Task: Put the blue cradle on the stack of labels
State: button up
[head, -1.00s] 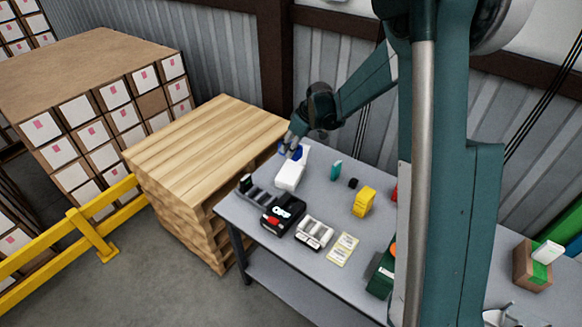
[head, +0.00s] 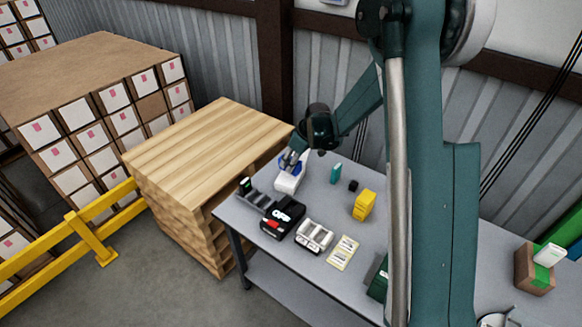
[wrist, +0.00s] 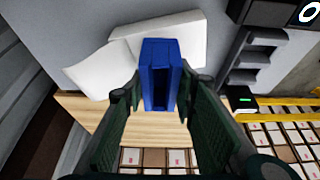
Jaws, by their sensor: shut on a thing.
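My gripper (wrist: 160,90) is shut on the blue cradle (wrist: 160,64), a boxy blue piece with a slot, gripped by its sides in the wrist view. In the head view my gripper (head: 289,162) holds it at the back left of the table, partly hiding it. A white stack (head: 287,184), which looks like the stack of labels, lies just below it there. In the wrist view the white stack (wrist: 182,32) has a flap spread to the left, and the cradle overlaps its edge. I cannot tell whether the cradle touches the stack.
A grey tray (head: 255,197), a black label printer (head: 283,217), a grey-and-white holder (head: 314,236) and a cream label sheet (head: 342,252) stand nearby. A yellow block (head: 363,205) and a teal bottle (head: 336,173) are to the right. A wooden pallet stack (head: 208,140) adjoins the table's left.

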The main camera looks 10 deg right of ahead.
jog(key=shift+f, duration=1.05)
jog(key=shift+f, duration=0.2)
jog(key=o, duration=0.9)
jog(key=shift+r, duration=0.25)
jog(key=p+v, duration=0.1)
jog(key=v, duration=1.1)
